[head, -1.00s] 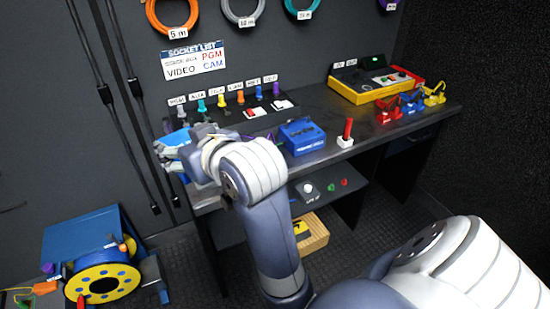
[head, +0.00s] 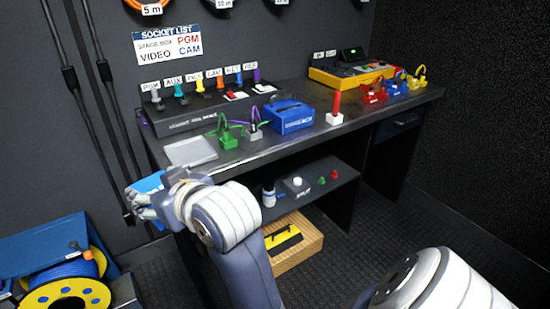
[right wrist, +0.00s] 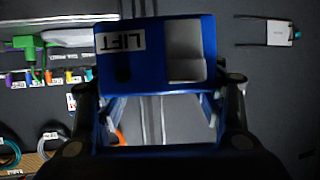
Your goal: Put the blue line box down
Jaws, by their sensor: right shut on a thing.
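My right gripper (head: 146,203) is shut on a blue box (head: 149,183), which is mostly hidden by the fingers in the head view. It appears held in the air at the desk's left front corner. In the right wrist view the held blue box (right wrist: 134,73) has a white label reading LIFT and a pale grey area, with dark fingers on both sides. I cannot tell if it is the line box. Another blue box (head: 291,117) with a handle and an unclear white label stands on the desk (head: 265,151). My left gripper is not in view.
A bare grey plate (head: 191,152) lies on the desk's left end. Beside it stand a green clamp-like piece (head: 229,138) and a grey one (head: 256,132). A socket panel (head: 195,121) is behind. A red-topped post (head: 335,108) stands right. A cable reel (head: 66,292) is lower left.

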